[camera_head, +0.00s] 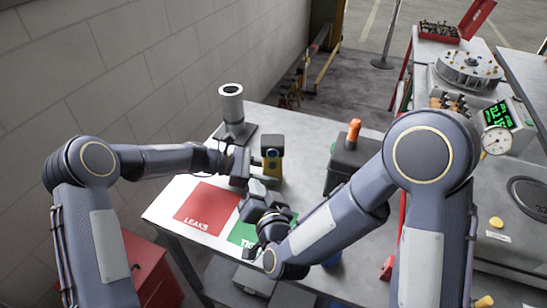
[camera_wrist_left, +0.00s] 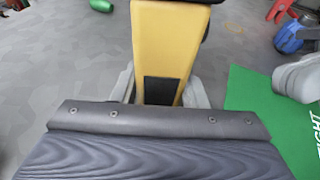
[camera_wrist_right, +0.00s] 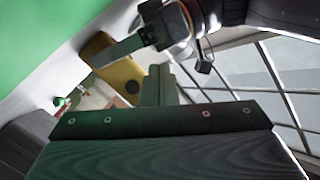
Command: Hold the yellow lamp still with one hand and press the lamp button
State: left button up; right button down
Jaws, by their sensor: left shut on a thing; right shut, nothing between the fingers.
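The yellow lamp (camera_head: 272,167) stands upright on the table in the head view, with a dark top and a blue round face. My left gripper (camera_head: 250,172) is shut on its yellow body. In the left wrist view the fingers lie on both sides of the lamp (camera_wrist_left: 170,45), which has a black panel low on its near side. My right gripper (camera_head: 258,192) is shut and empty, just in front of the lamp and close to the left gripper. In the right wrist view the lamp (camera_wrist_right: 122,75) has a dark round spot; I cannot tell whether it is the button.
A red LEAKS mat (camera_head: 207,207) and a partly hidden green mat (camera_head: 243,233) lie in front. A grey cylinder on a stand (camera_head: 232,105) is behind left. A dark box with an orange-topped item (camera_head: 352,155) stands right. A wall bounds the left side.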

aim_at(273, 166)
jog(key=shift+s+a, duration=0.45)
jog(key=shift+s, duration=0.4)
dwell(1.6)
jog(key=shift+w+d+r+n+g+y, duration=0.1)
jog(key=shift+w+d+n+g+y, duration=0.1)
jog(key=shift+d+y, duration=0.15)
jog(key=shift+w+d+r+n+g+y, duration=0.1)
jog(key=shift+d+n+y, duration=0.1)
jog(key=shift+d+y, duration=0.15)
jog(key=s+d+n+g+y, duration=0.1)
jog(key=d+n+y, duration=0.1)
jog(key=s+d+n+g+y, duration=0.1)
jog(key=s+d+y, duration=0.1)
jog(key=shift+s+d+n+g+y, duration=0.1)
jog(key=shift+s+n+g+y, duration=0.2)
jog(key=shift+n+g, duration=0.1)
jog(key=shift+s+d+f+n+g+y, duration=0.1)
jog(key=shift+s+d+n+g+y, duration=0.1)
jog(key=shift+s+n+g+y, duration=0.25)
jog(key=shift+s, duration=0.1)
jog(key=shift+w, duration=4.45)
